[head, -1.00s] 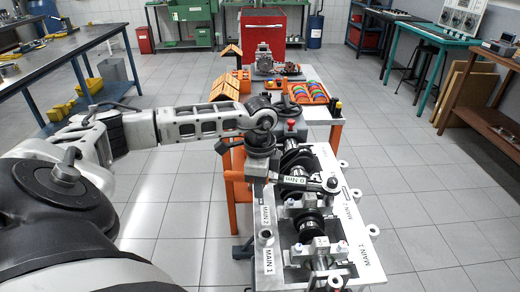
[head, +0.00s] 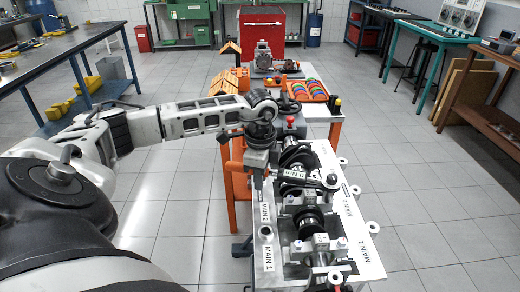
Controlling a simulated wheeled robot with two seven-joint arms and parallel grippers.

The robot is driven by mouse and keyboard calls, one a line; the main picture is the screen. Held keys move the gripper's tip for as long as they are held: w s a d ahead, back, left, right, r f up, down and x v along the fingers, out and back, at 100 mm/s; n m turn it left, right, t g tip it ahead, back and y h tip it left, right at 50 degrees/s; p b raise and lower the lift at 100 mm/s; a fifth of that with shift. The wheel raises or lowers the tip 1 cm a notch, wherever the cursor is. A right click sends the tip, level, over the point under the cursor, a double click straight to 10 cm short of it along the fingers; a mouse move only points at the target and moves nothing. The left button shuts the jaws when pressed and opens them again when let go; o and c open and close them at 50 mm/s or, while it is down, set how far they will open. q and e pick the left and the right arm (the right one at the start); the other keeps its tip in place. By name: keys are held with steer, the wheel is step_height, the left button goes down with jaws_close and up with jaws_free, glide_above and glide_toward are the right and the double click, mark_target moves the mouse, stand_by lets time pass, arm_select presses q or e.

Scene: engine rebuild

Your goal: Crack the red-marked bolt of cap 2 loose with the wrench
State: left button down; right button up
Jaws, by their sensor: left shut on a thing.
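My left gripper (head: 260,162) points down at the left side of the engine block and is shut on the wrench. The wrench (head: 297,174) lies roughly level, with a white label reading in Nm on its shaft. It reaches right from the gripper, and its round head (head: 332,181) is over the right side of the crankshaft row, close to the right MAIN 2 label (head: 348,199). I cannot tell whether the head is seated on a bolt, and no red mark shows clearly. A bearing cap (head: 320,243) stands nearer me, by the MAIN 1 labels. My right gripper is out of view.
The engine block (head: 370,262) has ring lugs along its right edge. Behind it, an orange-framed bench holds a tray of coloured rings (head: 308,91) and a red-topped knob (head: 290,120). Open tiled floor lies to the right.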

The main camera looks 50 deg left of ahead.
arm_select(q)
steer(key=shift+w+r+p, duration=0.1)
steer(key=shift+r+p, duration=0.25)
steer(key=shift+r, duration=1.15)
stand_by(3.0)
